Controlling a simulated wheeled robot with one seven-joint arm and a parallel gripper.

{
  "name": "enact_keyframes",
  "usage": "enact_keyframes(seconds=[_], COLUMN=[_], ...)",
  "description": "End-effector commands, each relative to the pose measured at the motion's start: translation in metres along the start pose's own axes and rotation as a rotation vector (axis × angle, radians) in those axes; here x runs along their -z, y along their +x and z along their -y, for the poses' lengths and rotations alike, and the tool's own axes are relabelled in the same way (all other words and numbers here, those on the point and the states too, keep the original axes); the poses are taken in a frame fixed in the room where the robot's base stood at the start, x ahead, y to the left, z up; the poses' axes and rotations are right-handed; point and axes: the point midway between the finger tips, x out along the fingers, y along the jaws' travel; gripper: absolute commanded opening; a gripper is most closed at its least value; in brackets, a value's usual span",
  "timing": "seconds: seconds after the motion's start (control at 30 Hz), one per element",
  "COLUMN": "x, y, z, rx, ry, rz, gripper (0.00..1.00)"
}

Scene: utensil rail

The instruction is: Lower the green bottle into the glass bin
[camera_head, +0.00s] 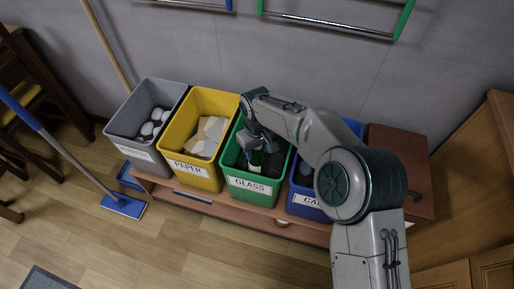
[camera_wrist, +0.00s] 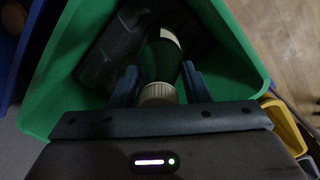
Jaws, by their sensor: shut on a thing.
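The green glass bin (camera_head: 250,187) stands third from the left in the row, with a "GLASS" label on its front. My gripper (camera_head: 257,152) is down at the bin's opening and shut on the green bottle. In the wrist view, the gripper's fingers (camera_wrist: 158,88) close around the neck of the green bottle (camera_wrist: 160,62). The bottle has a light cap end near me and a pale label farther off, and points down into the green bin (camera_wrist: 232,60). Dark items lie inside the bin. Whether the bottle touches them I cannot tell.
A yellow "PAPER" bin (camera_head: 190,169) stands left of it, a grey bin (camera_head: 133,147) farther left, and a blue bin (camera_head: 303,203) to the right, partly behind my arm. All stand on a low brown bench (camera_head: 240,212). A blue mop (camera_head: 122,205) leans at the left.

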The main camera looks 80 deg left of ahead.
Motion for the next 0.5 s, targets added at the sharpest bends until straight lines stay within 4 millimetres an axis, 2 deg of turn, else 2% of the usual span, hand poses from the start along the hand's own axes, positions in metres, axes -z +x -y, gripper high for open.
enact_keyframes(seconds=[0.2,0.23,0.3,0.5], x=[0.0002,0.0002,0.0001,0.0001], y=[-0.0001,-0.0001,-0.0001,0.0], z=[0.0,0.0,0.0,0.0], rx=[0.0,0.0,0.0,0.0], ry=[0.0,0.0,0.0,0.0], rz=[0.0,0.0,0.0,0.0], gripper=[0.01,0.48,0.67,0.68])
